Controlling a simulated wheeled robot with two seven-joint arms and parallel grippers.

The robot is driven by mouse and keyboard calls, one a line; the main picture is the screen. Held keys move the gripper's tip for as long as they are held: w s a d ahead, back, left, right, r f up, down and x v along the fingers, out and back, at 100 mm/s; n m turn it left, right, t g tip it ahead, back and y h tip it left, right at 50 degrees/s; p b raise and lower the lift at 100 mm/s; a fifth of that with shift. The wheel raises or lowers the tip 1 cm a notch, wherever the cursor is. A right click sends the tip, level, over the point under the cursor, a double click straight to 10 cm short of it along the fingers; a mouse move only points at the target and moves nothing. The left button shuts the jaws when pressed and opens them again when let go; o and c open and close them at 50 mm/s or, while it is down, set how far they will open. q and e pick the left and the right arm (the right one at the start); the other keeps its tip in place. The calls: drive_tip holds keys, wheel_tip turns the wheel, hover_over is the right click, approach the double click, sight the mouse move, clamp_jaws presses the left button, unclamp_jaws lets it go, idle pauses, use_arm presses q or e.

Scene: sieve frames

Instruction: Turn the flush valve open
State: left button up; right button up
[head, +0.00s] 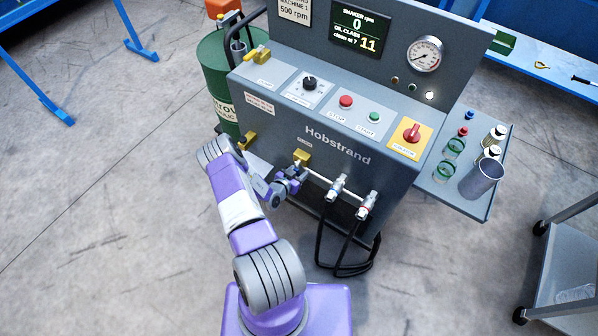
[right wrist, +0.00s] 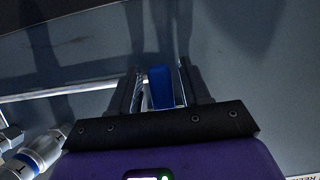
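In the right wrist view a blue lever-like piece (right wrist: 160,87) stands between the two dark fingers of my right gripper (right wrist: 161,92). The fingers are apart, with narrow gaps beside the blue piece. Whether they touch it farther down is hidden. My left gripper is out of view.
The silver pipe (head: 322,178) runs right to two hose couplings (head: 366,205) with black hoses (head: 345,268) hanging below. A green drum (head: 217,75) stands left of the machine. A side shelf (head: 455,190) with jars and a cup is at right. Open floor lies at left.

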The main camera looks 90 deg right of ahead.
drive_tip(key=shift+w+r, duration=0.1)
drive_tip(key=p+v, duration=0.2)
drive_tip(key=v, duration=0.5)
drive_tip(key=shift+a, duration=0.2)
drive_tip(key=shift+w, duration=0.1)
